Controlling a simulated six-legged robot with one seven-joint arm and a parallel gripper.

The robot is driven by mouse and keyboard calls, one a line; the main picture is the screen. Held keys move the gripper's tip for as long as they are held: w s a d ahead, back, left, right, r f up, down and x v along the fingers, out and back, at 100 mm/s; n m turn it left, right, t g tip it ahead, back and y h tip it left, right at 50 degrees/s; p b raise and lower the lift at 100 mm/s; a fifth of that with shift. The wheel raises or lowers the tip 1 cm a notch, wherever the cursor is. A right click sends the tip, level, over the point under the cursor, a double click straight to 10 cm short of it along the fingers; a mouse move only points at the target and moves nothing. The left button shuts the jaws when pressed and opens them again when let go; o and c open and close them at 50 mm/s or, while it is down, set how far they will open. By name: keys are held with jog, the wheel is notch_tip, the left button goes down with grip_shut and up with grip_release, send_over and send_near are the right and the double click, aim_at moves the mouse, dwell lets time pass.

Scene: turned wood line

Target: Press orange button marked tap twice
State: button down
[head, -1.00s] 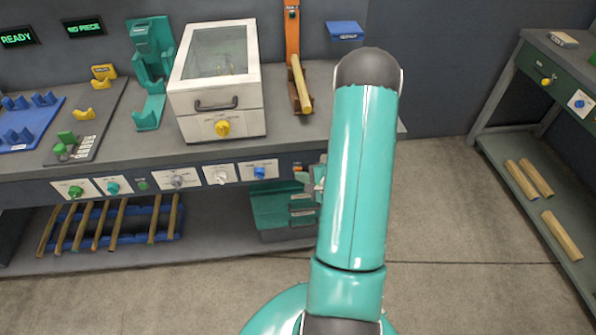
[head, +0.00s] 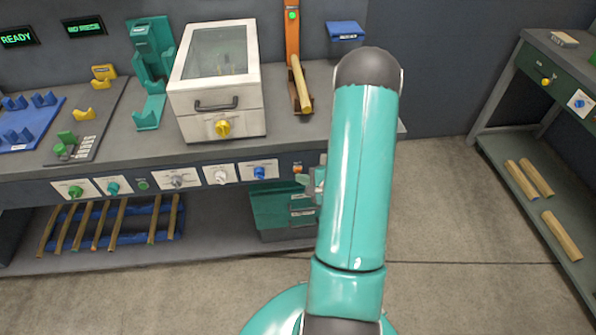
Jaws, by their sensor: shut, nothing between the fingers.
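The small orange button (head: 297,168) is on the front panel of the bench, at the right end of the row of knobs. Its marking is too small to read. My gripper (head: 318,180) is at the bench front just right of the button, mostly hidden behind my arm. The visible part is apart from the button in the picture, but I cannot tell the depth. It is shut and holds nothing that I can see.
An orange stand (head: 292,45) with a lit green lamp holds a wooden rod (head: 301,82). A white glass-lidded box (head: 216,97), a teal fixture (head: 152,70) and blue cradles (head: 30,120) stand on the bench. A teal bin (head: 275,207) is below the button.

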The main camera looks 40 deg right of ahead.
jog(key=shift+s+a, duration=0.15)
jog(key=shift+s, duration=0.1)
jog(key=s+a, duration=0.1)
jog(key=s, duration=0.1)
jog(key=s+a, duration=0.1)
jog(key=s, duration=0.1)
jog(key=shift+a, duration=0.35)
dwell(2.6)
jog(key=s+m+t, duration=0.1)
jog(key=m, duration=0.6)
jog(key=s+a+m+t+y, duration=0.1)
jog(key=m, duration=0.5)
jog(key=s+a+m+t, duration=0.1)
jog(key=m, duration=0.6)
jog(key=shift+f+m+y, duration=0.1)
jog(key=shift+m+y, duration=0.2)
jog(key=shift+y, duration=0.1)
